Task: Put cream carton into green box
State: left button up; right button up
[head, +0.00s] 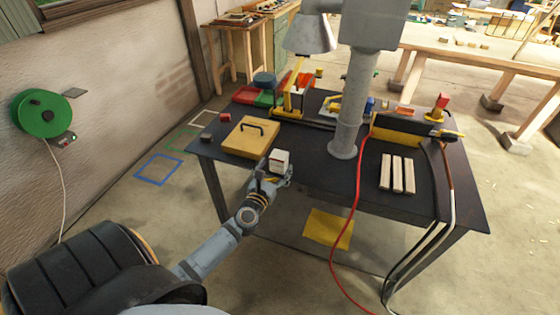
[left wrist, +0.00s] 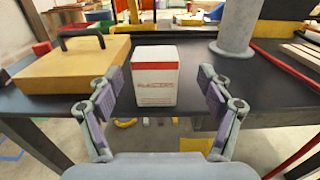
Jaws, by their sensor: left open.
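The cream carton (head: 279,161) stands upright near the front edge of the dark table. In the left wrist view the carton (left wrist: 155,83) has a red band at its top and red lettering on its front. My left gripper (head: 273,178) is at the table's front edge, on the near side of the carton. Its fingers are open, with the carton ahead and between them; I see no grip on it. The green box (head: 266,98) is at the back left of the table, partly hidden by things around it. My right gripper is not in view.
A yellow case (head: 250,137) with a black handle lies just left of the carton. A red bin (head: 246,94) sits beside the green box. A grey column (head: 352,110) stands right of the carton. Pale wooden blocks (head: 397,173) lie at the right.

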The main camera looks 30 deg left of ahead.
aim_at(277, 160)
pick_arm(q)
jog(key=shift+w+a+r, duration=0.15)
jog(key=shift+w+r, duration=0.05)
jog(key=shift+w, duration=0.1)
jog(key=x, duration=0.4)
jog(key=shift+w+a+f, duration=0.1)
jog(key=shift+w+a, duration=0.15)
jog(key=shift+a, duration=0.05)
jog(key=shift+s, duration=0.15)
jog(key=shift+c, duration=0.9)
jog(key=c, duration=1.2)
jog(key=shift+r+p, duration=0.25)
jog(key=shift+p, duration=0.15)
notch_tip(277, 160, up, 4)
jog(key=p, duration=0.3)
jog(key=shift+s+d+r, duration=0.1)
jog(key=shift+s+d, duration=0.05)
jog(key=s+d+r+p, duration=0.1)
jog(key=s+d+r, duration=0.1)
jog(key=s, duration=0.1)
jog(key=s+d+r+p, duration=0.1)
jog(key=s+d+r, duration=0.2)
jog(key=s, duration=0.1)
jog(key=s+d+r+p, duration=0.2)
jog(key=s+r, duration=0.1)
jog(key=s, duration=0.1)
jog(key=shift+s+d+r, duration=0.15)
jog(key=shift+d+r, duration=0.1)
